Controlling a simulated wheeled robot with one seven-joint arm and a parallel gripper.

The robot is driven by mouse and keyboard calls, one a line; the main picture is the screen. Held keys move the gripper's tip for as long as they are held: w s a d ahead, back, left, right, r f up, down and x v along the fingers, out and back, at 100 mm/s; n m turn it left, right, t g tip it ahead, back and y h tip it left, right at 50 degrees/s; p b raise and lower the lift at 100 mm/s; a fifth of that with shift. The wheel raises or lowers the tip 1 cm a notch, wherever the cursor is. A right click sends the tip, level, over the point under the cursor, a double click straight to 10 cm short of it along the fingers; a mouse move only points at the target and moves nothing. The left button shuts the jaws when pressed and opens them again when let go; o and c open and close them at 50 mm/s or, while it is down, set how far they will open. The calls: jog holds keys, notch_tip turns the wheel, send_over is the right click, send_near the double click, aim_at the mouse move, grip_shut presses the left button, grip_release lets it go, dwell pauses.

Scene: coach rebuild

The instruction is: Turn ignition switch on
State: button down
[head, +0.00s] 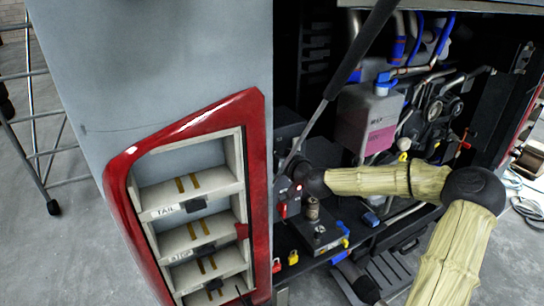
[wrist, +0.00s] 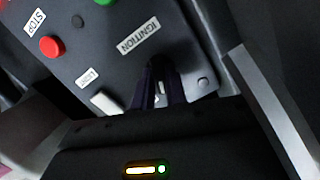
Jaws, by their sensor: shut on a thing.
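In the wrist view the dark control panel (wrist: 110,45) carries a white IGNITION label (wrist: 139,34). My gripper (wrist: 163,85) is just below that label, its two dark fingers close together against the panel. It is shut on the ignition switch (wrist: 160,100), which shows only as a small pale glint between the fingers. The fingers hide most of the switch, so its turned position cannot be told. In the head view my gripper (head: 298,178) reaches left into the engine bay to a dark box, and the switch is hidden there.
A red button (wrist: 51,46) by a STOP label and a white rocker switch (wrist: 104,101) sit near my fingers. In the head view, a strut (head: 352,60) crosses above my arm, a coolant tank (head: 370,115) stands behind it, and a red-framed tail-light housing (head: 120,180) is at left.

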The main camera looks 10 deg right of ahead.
jog(key=shift+m+y, duration=0.3)
jog(key=shift+m, duration=0.5)
jog(key=m+y+b, duration=0.1)
jog(key=m+b, duration=0.1)
jog(key=m, duration=0.3)
jog(key=shift+d, duration=0.1)
jog(key=c, duration=1.2)
grip_release()
jog(key=shift+w+f, duration=0.1)
jog(key=shift+c, duration=0.2)
jog(key=s+a+f+b+v, duration=0.1)
jog(key=v, duration=0.8)
jog(key=shift+a, duration=0.15)
jog(key=shift+w+f, duration=0.1)
jog(key=shift+w, duration=0.05)
